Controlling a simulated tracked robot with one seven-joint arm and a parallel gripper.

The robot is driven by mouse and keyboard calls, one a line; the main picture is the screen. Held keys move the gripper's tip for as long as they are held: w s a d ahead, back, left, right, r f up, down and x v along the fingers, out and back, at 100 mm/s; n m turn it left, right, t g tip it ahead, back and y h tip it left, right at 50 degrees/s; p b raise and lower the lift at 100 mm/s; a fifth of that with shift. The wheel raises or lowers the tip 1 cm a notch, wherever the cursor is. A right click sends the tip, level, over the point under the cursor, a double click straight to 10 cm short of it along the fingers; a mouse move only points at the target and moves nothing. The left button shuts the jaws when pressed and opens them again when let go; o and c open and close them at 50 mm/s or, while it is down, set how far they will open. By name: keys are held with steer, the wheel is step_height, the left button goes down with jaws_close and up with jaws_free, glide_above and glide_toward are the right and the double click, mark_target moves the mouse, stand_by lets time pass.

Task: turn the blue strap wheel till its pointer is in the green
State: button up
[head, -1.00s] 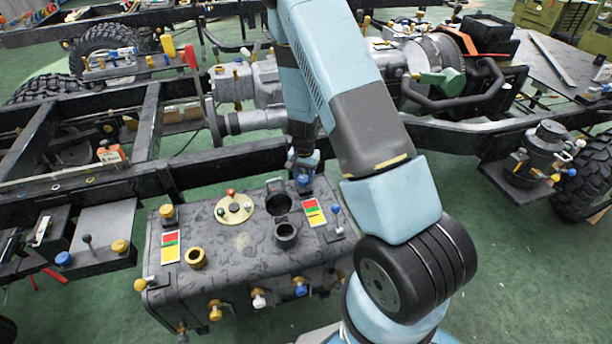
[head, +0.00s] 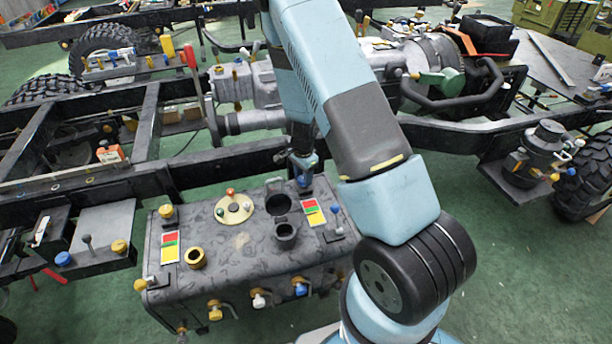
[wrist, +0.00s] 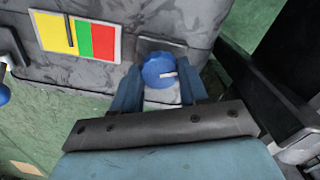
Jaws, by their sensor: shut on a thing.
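The blue strap wheel (wrist: 158,70) sits at the edge of the grey tank in the wrist view, with a small white mark on its face. My gripper (wrist: 160,85) is shut on it, one finger on each side. Beside it, a gauge plate (wrist: 103,42) has yellow, green and red bands. A thin dark pointer (wrist: 69,31) lies over the yellow, close to the green border. In the head view the blue wheel (head: 304,181) shows at the tank's far edge below my gripper (head: 303,163); the fingers are too small there to make out.
Green floor lies open at the lower right.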

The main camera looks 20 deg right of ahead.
mark_target(303, 178)
steer(key=shift+a+m, duration=0.15)
steer(key=shift+m, duration=0.25)
steer(key=o, duration=1.1)
steer(key=shift+c, duration=0.2)
step_height(303, 178, up, 14)
steer(key=shift+f, duration=0.15)
